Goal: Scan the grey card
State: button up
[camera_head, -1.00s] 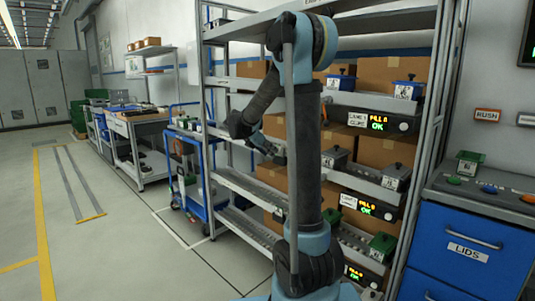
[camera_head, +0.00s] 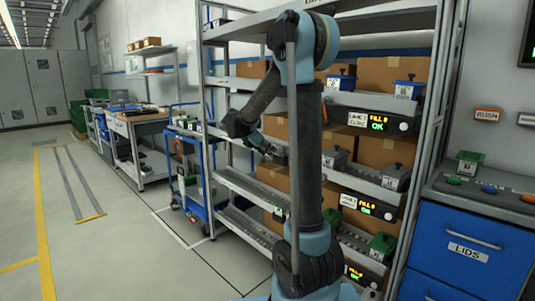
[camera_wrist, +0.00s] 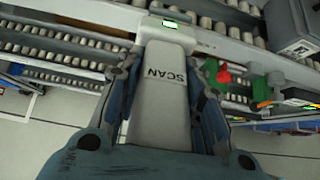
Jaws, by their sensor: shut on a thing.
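A small lit green and white patch shows on the scanner's head. In the head view my gripper (camera_head: 262,145) is in front of the rack's middle level, left of the bins; the scanner is too small or hidden to make out there. I cannot pick out a grey card for certain in either view. White labels stand beside the lit lane displays (camera_head: 378,123).
The flow rack (camera_head: 222,178) holds cartons, blue, grey and green bins. A dark grey bin (camera_wrist: 292,28) and red and green items (camera_wrist: 222,74) are ahead in the wrist view. A blue drawer cabinet (camera_head: 462,245) stands right; a blue cart (camera_head: 192,170) stands left. The left floor is clear.

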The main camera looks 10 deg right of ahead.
jog(key=shift+s+a+r, duration=0.45)
jog(key=shift+s+a, duration=0.15)
jog(key=shift+a, duration=0.2)
jog(key=shift+s+a+r, duration=0.4)
jog(key=shift+s+a, duration=0.25)
jog(key=shift+a, duration=0.2)
jog(key=shift+s+a+r, duration=0.45)
jog(key=shift+s+a, duration=0.15)
jog(key=shift+a, duration=0.2)
